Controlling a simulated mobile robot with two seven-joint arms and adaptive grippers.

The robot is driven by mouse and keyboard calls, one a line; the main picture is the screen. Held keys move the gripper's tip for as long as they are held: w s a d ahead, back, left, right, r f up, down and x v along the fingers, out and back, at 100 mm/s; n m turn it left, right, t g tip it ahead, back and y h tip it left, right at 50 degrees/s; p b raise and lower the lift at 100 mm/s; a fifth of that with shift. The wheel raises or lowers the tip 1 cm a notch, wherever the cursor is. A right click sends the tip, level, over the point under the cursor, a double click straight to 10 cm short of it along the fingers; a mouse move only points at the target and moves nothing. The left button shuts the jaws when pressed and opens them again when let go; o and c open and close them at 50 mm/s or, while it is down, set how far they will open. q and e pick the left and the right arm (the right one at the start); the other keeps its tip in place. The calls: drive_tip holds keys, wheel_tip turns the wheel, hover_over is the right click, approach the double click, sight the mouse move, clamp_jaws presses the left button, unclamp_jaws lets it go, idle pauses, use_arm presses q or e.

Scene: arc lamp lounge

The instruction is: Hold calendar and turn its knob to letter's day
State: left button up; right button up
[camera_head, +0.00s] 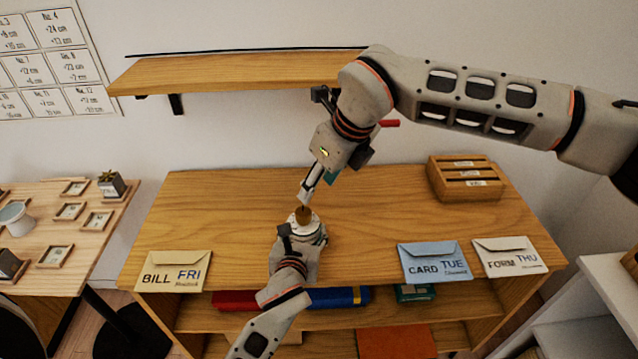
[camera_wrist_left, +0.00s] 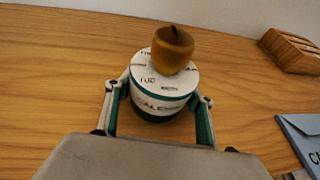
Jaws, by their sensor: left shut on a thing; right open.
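The calendar (camera_head: 304,224) is a round drum with a white top, a white label and green bands, upright on the wooden console. Its brown-gold, fruit-shaped knob (camera_wrist_left: 172,50) with a short stem stands on top. "TUE" reads on the top face in the left wrist view; the other words there are too small to read. My left gripper (camera_head: 303,238) is shut around the calendar's sides (camera_wrist_left: 157,108). My right gripper (camera_head: 306,195) is open, just above the knob in the head view. Three letters lie on the console: BILL FRI (camera_head: 173,271), CARD TUE (camera_head: 434,262) and FORM THU (camera_head: 507,257).
A slatted wooden box (camera_head: 464,179) stands at the back right. A wall shelf (camera_head: 240,73) hangs above the console, behind my right arm. Books (camera_head: 340,297) lie on the level below. A side table (camera_head: 75,235) with small frames stands left. The console's middle left is bare.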

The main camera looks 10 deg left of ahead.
use_arm(q)
drive_tip(key=o, duration=1.5)
